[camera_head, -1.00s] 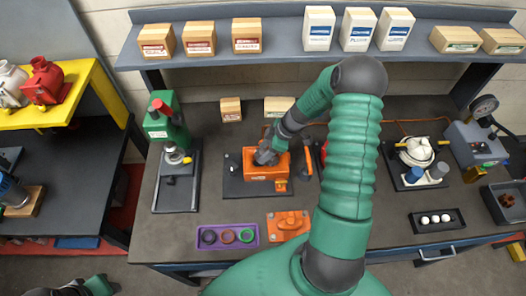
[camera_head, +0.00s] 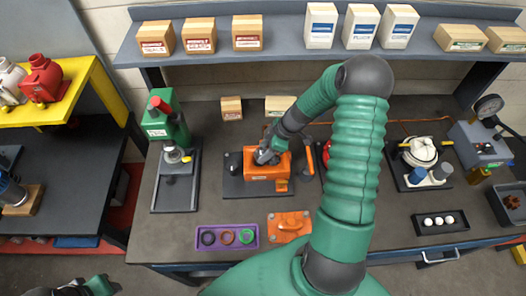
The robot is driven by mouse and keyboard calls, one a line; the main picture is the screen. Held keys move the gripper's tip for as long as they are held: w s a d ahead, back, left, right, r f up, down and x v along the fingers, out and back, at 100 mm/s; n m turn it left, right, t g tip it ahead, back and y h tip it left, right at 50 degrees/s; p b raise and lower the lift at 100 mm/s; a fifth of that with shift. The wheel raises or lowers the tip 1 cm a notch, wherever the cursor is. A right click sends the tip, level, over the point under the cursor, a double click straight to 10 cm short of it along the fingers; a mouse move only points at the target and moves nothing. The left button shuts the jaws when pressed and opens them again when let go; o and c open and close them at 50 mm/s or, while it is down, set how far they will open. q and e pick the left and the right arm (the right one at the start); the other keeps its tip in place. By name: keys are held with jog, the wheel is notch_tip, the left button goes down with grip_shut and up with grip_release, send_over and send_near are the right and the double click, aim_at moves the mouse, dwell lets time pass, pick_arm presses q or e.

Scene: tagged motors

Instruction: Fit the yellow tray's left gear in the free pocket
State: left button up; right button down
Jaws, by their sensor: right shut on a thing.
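An orange housing (camera_head: 258,173) stands on a dark board (camera_head: 232,187) near the middle of the bench. My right gripper (camera_head: 263,158) is at the top of the housing and shut on a part; gripper and housing hide which part. No pocket can be made out there. I see no tray that is clearly yellow. A purple tray (camera_head: 201,247) at the front holds a dark ring (camera_head: 208,238), a brown ring (camera_head: 228,237) and a green ring (camera_head: 246,236). My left gripper (camera_head: 72,289) is low at the left edge, partly cut off, its jaws unclear.
A green press (camera_head: 168,125) stands to the left. A dark tray with white balls (camera_head: 437,222) and a gauge unit (camera_head: 480,145) are right of my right arm. Boxes line the shelf above.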

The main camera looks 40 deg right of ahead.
jog(key=shift+a+r, duration=0.1)
jog(key=shift+a, duration=0.05)
jog(key=shift+a+b, duration=0.35)
jog(key=shift+a, duration=0.25)
jog(key=shift+d, duration=0.15)
jog(key=shift+f, duration=0.25)
jog(key=shift+f+b, duration=0.3)
jog(key=shift+b, duration=0.3)
jog(key=shift+r, duration=0.2)
